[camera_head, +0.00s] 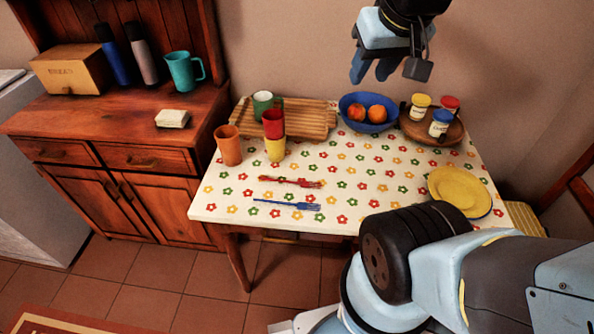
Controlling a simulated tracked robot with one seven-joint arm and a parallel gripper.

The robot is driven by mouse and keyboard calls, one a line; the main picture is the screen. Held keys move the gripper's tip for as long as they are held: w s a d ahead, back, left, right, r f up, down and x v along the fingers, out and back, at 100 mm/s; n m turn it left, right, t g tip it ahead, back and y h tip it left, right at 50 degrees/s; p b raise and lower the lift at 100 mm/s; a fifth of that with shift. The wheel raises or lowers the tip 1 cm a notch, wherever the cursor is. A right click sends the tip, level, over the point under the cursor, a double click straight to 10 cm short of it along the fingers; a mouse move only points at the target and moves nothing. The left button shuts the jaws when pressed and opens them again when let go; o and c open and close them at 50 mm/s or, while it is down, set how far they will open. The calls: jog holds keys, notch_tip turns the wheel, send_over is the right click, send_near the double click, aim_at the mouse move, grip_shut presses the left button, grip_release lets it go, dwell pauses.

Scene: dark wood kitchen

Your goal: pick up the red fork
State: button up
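The red fork (291,182) lies flat on the flowered tabletop (230,193), left of the table's middle, with its tines to the right. A blue fork (287,204) lies just in front of it, nearly parallel. My gripper (372,74) hangs at the top of the view, up and to the right of the red fork and well apart from it. Its two blue fingers point down with a gap between them, and nothing shows in that gap. The red fork is not covered by anything.
Stacked red and yellow cups (274,136) and an orange cup (228,145) stand behind the fork. A slatted tray (309,120), a blue bowl (353,101) of fruit and a round board (449,138) with jars line the back. A yellow plate (459,190) sits right.

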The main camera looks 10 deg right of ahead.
jog(key=w+a+f+n+g, duration=0.2)
jog(key=w+a+f+n, duration=0.1)
jog(key=w, duration=0.3)
jog(key=n+g+h, duration=0.4)
jog(key=n+g, duration=0.1)
jog(key=n, duration=0.6)
send_over(281, 180)
jog(key=w+a, duration=0.2)
jog(key=a, duration=0.4)
notch_tip(281, 180, down, 24)
jog(key=x, duration=1.3)
jog(key=shift+s+d+f, duration=0.15)
jog(key=shift+d, duration=0.3)
grip_shut()
